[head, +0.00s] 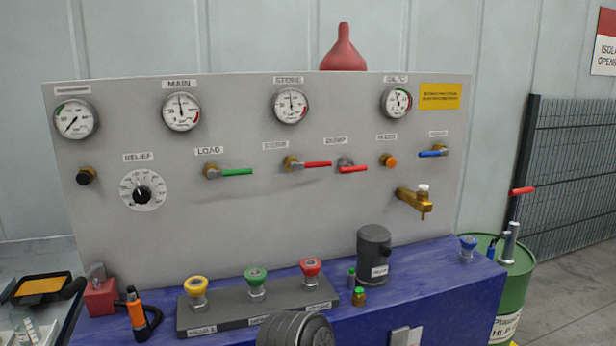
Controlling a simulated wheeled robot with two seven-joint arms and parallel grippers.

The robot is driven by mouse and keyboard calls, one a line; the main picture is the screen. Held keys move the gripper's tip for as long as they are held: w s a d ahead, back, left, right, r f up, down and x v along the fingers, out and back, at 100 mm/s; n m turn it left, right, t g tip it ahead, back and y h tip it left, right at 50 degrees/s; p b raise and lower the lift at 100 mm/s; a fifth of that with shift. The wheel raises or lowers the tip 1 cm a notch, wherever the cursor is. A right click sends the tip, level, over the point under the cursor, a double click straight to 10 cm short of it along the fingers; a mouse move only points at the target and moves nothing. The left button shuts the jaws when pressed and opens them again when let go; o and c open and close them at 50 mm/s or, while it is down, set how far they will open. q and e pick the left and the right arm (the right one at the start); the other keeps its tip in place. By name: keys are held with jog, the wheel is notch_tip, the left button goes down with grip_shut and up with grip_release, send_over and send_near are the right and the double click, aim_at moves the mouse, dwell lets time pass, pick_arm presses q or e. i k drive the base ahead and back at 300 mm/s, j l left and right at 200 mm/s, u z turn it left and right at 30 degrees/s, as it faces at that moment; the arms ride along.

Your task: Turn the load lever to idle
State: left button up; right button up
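The load lever (237,172) has a green handle on a brass valve body. It sits on the grey panel (330,215) under the label LOAD (209,150). The handle points to the right, about level. No idle marking is legible beside it. Neither of my grippers shows in the head view, and nothing touches the lever.
Red levers (318,164) and a blue lever (432,154) are on the panel to the right. The relief dial (142,194) is to the lower left. Below, the blue bench (430,285) holds colored knobs and a dark canister (374,250). Space before the lever is clear.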

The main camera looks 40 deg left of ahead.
aim_at(212, 175)
jog(key=u, duration=1.7)
jog(key=i+j+z, duration=0.1)
jog(key=j+z, duration=0.85)
jog(key=i+l, duration=0.05)
